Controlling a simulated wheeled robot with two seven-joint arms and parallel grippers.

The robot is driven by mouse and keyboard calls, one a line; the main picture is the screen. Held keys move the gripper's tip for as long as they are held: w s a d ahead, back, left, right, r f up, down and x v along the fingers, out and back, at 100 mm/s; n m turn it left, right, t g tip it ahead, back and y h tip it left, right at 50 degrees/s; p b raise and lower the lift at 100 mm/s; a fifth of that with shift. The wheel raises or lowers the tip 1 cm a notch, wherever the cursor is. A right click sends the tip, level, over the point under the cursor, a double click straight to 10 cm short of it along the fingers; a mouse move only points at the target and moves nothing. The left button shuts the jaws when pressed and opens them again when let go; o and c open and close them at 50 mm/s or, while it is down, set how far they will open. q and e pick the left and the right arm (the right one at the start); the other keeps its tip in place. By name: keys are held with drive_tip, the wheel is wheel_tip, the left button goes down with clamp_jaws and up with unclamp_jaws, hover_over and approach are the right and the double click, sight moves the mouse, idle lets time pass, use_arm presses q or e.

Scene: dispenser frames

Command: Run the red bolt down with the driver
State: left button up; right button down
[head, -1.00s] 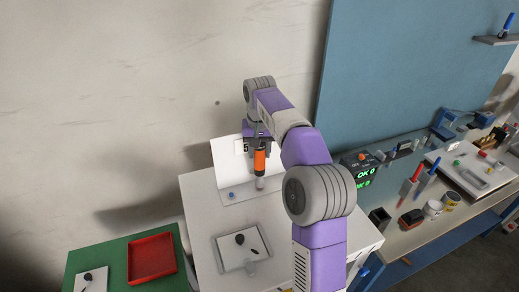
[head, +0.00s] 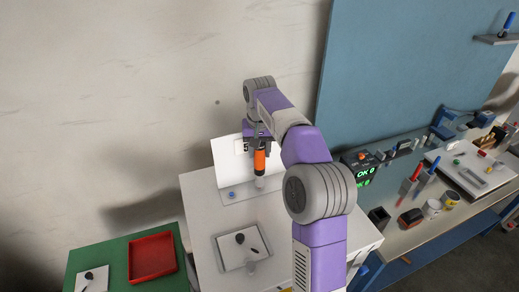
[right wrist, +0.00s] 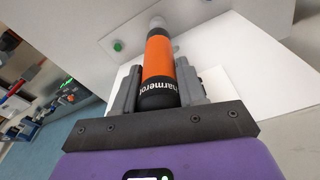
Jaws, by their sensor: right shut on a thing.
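My right gripper (head: 259,141) is shut on the orange and black driver (head: 260,161), whose pale nose points down at a small plate in front of the white upright panel. In the right wrist view the driver (right wrist: 158,62) sits between both fingers of the gripper (right wrist: 158,88), its nose at the far end against a light surface. I cannot make out a red bolt there; the driver's nose may hide it. A blue bolt head (head: 232,194) shows on the plate left of the driver. A green round head (right wrist: 117,45) shows in the right wrist view. My left gripper is out of view.
A white tray with dark parts (head: 229,257) lies nearer on the white table. A red bin (head: 131,277) stands on the green table at left. A workbench with an "OK 0" display (head: 363,173), tools and cups is at right.

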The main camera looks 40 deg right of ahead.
drive_tip(key=shift+f+b, duration=0.55)
drive_tip(key=shift+f, duration=0.2)
idle(1.0)
drive_tip(key=shift+p, duration=0.4)
idle(1.1)
drive_tip(key=shift+r+p, duration=2.1)
drive_tip(key=shift+r, duration=0.4)
